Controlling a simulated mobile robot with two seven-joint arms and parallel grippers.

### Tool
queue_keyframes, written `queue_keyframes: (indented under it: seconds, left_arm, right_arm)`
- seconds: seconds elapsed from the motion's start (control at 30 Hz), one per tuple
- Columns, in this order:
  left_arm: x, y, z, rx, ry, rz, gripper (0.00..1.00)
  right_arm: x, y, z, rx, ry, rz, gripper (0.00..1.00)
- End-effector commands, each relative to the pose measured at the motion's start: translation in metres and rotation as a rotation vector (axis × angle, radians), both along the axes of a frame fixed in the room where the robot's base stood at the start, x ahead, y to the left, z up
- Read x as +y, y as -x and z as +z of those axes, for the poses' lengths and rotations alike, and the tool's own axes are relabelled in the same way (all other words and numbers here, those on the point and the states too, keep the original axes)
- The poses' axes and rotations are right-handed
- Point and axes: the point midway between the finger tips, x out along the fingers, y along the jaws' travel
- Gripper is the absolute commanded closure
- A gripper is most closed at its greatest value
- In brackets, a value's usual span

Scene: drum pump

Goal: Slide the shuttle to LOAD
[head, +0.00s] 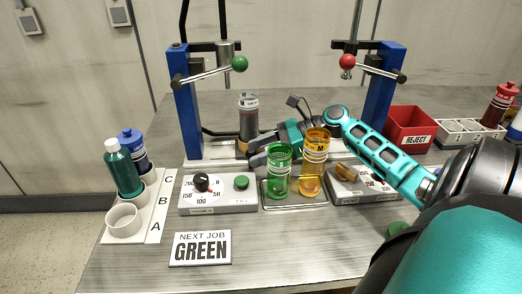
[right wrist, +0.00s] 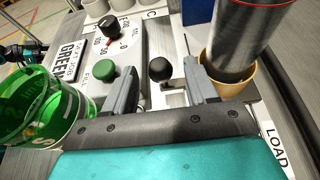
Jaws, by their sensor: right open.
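The shuttle is a tan cup-shaped carrier (right wrist: 228,88) holding a grey cylinder (right wrist: 250,38); in the head view the dark clear-topped cylinder (head: 248,118) stands upright behind the left panel. A black ball knob (right wrist: 160,69) stands by a slot in the plate beside the carrier. My right gripper (right wrist: 162,88) is open, with one finger on each side of the knob; a visible gap remains on both sides. In the head view the right gripper (head: 258,150) reaches left behind the green container (head: 279,170). The LOAD label (right wrist: 275,148) is at the lower right of the wrist view.
An amber container (head: 314,165) stands beside the green one, close under my right arm. The left panel (head: 220,203) has a black dial and a green button. Blue posts with levers (head: 187,110) rise behind. A red REJECT bin (head: 408,125) is at right.

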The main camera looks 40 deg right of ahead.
Motion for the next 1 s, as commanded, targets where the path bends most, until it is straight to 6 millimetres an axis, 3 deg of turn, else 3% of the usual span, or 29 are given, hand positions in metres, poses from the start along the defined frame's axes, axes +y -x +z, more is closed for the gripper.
queue_keyframes:
  seconds: [0.07,0.63,1.0]
  left_arm:
    - [0.0,0.0001,0.0,0.0,0.0,0.0,0.44]
    - [0.0006,0.0041,-0.0022,0.007,0.0,0.001,0.44]
    - [0.0009,0.004,-0.0018,0.007,-0.001,0.001,0.44]
  right_arm:
    - [-0.0001,0.0001,0.0001,0.0,0.0,0.0,0.44]
    - [-0.0005,0.0004,0.0001,0.0,0.0,0.001,0.99]
    - [-0.0009,0.0001,0.0002,0.001,0.001,0.001,1.0]
